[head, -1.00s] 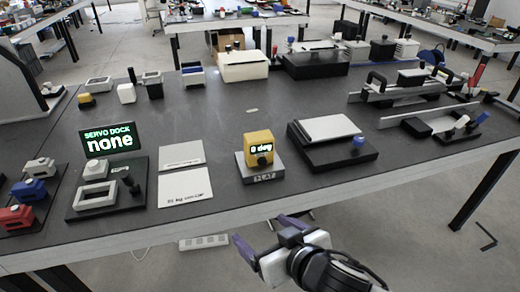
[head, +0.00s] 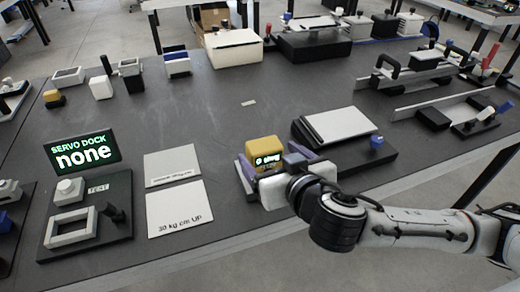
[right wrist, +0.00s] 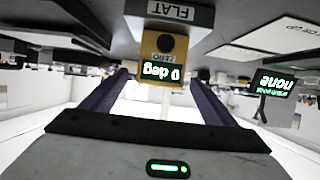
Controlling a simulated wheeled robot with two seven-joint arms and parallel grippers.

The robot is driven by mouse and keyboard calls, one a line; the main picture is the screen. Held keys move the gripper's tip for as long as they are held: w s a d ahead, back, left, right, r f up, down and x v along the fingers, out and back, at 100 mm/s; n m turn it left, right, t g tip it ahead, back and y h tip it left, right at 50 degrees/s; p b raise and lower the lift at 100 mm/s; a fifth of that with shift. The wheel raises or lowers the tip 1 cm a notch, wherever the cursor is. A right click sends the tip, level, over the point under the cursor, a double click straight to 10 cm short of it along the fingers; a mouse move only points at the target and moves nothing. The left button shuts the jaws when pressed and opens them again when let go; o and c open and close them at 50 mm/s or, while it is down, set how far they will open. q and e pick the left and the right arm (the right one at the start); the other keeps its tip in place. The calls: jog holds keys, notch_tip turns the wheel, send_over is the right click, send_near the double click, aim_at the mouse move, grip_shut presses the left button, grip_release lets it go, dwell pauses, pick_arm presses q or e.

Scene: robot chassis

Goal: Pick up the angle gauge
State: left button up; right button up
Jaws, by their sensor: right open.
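The angle gauge is a yellow block (head: 264,145) with a dark display, standing on a grey block on the table. In the right wrist view the gauge (right wrist: 152,52) appears upside down, its display reading "0 deg", with a black knob and the grey block (right wrist: 181,14) marked "FLAT". My right gripper (head: 270,162) is open at the gauge's near side, its purple fingers to the left and right of it. In the right wrist view the gauge shows between the fingertips (right wrist: 157,78); contact cannot be told. My left gripper is out of view.
Left of the gauge lie white cards (head: 180,208) and a servo dock whose sign (head: 82,153) reads "none". A black base with a grey plate (head: 338,125) and blue knob stands close on the right.

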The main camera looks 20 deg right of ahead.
aim_at(259, 142)
jog(key=x, duration=0.2)
jog(key=shift+w+f, duration=0.2)
jog(key=shift+w, duration=0.1)
jog(key=shift+r+x, duration=0.15)
jog(key=shift+x, duration=1.15)
jog(key=shift+r+x, duration=0.15)
jog(key=shift+x, duration=1.2)
jog(key=shift+w, duration=0.1)
jog(key=c, duration=1.4)
